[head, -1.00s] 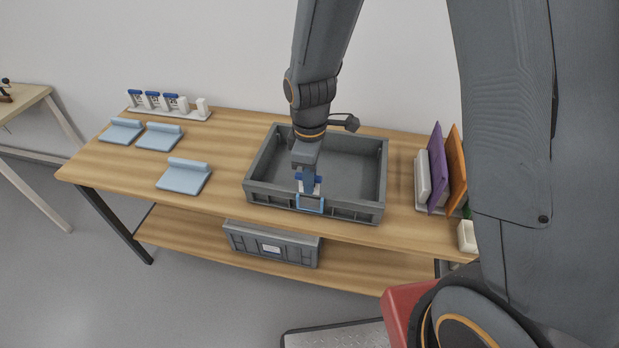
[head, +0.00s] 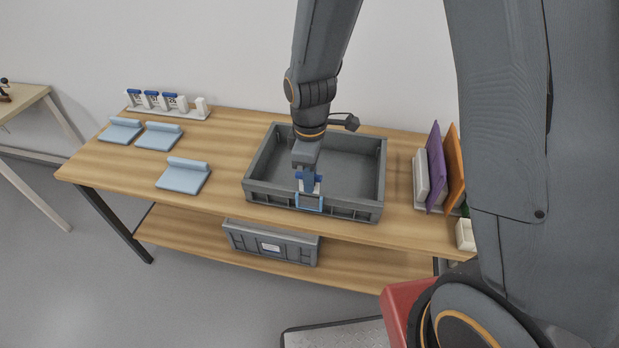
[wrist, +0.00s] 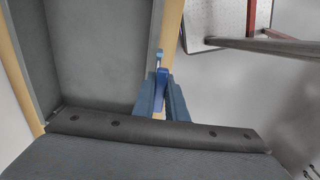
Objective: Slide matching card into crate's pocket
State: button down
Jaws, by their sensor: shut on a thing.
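The grey crate (head: 382,175) stands open on the wooden table, with a blue-framed pocket (head: 309,209) on its front wall. My gripper (head: 308,178) points down at that wall, just above the pocket, and is shut on a white card with a blue top (head: 316,188). Fingers and crate wall partly hide the card; its printed mark and how deep its lower edge sits cannot be told. In the wrist view, my gripper (wrist: 162,92) holds the card's blue top (wrist: 161,60) at the crate's edge (wrist: 156,25).
A white rack (head: 168,113) with several blue-topped cards stands at the back left. Several pale-blue folded pieces (head: 183,180) lie on the left. Upright purple (head: 436,167) and orange (head: 456,170) boards stand right of the crate. Another grey crate (head: 270,244) sits on the lower shelf.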

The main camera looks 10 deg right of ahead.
aim_at(310, 198)
jog(key=shift+f, duration=0.2)
jog(key=shift+f+b, duration=0.7)
jog(key=shift+f, duration=0.4)
jog(key=shift+f, duration=0.2)
dwell(0.3)
jog(key=shift+f+b, duration=0.35)
jog(key=shift+f, duration=0.15)
jog(key=shift+f, duration=0.1)
jog(key=c, duration=1.7)
grip_release()
jog(key=shift+s, duration=0.1)
